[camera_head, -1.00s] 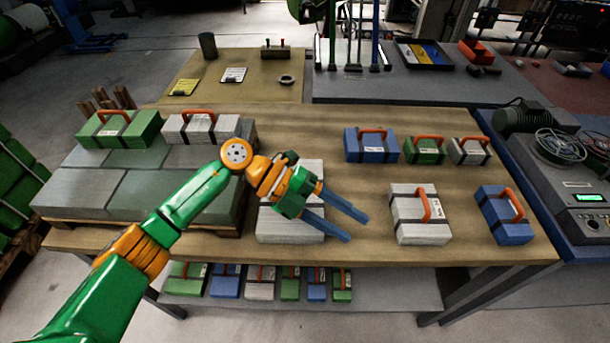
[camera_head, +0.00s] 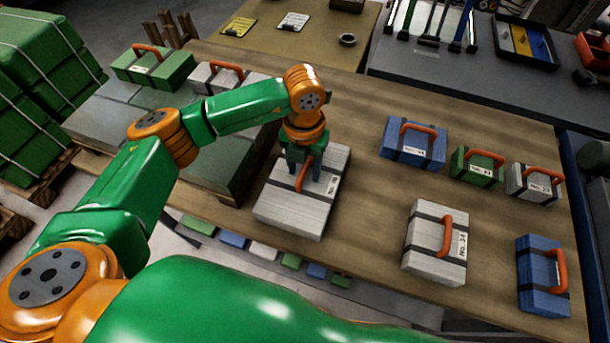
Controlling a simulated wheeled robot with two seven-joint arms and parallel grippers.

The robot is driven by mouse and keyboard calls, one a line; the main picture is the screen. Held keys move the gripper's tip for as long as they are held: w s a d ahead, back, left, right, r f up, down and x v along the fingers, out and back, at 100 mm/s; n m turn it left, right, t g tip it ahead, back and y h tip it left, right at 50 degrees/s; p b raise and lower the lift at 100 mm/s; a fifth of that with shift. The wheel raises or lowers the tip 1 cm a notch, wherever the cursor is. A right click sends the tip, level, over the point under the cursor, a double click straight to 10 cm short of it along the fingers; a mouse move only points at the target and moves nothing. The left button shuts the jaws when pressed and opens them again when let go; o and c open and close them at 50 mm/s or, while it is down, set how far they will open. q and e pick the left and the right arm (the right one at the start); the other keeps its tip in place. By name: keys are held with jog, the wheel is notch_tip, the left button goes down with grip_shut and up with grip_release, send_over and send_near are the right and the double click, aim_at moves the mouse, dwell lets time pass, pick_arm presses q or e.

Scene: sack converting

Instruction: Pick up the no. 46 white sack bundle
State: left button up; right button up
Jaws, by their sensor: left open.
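No label reading 46 is legible. Another white bundle (camera_head: 428,258) to the right is marked No. 34. A small white bundle (camera_head: 520,187) at the far right and a white bundle (camera_head: 200,82) at the back left have labels I cannot read. My right gripper is not in view.
Blue bundles (camera_head: 395,158) (camera_head: 540,300) and a small green bundle (camera_head: 464,166) stand on the right of the table (camera_head: 365,215). A green bundle (camera_head: 165,70) sits on the grey stack at left. Bare tabletop lies between the bundle under my gripper and No. 34.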

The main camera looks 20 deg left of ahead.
pick_arm(q)
jog(key=shift+w+d+f, duration=0.1)
jog(key=shift+c, duration=0.2)
grip_shut()
dwell(1.1)
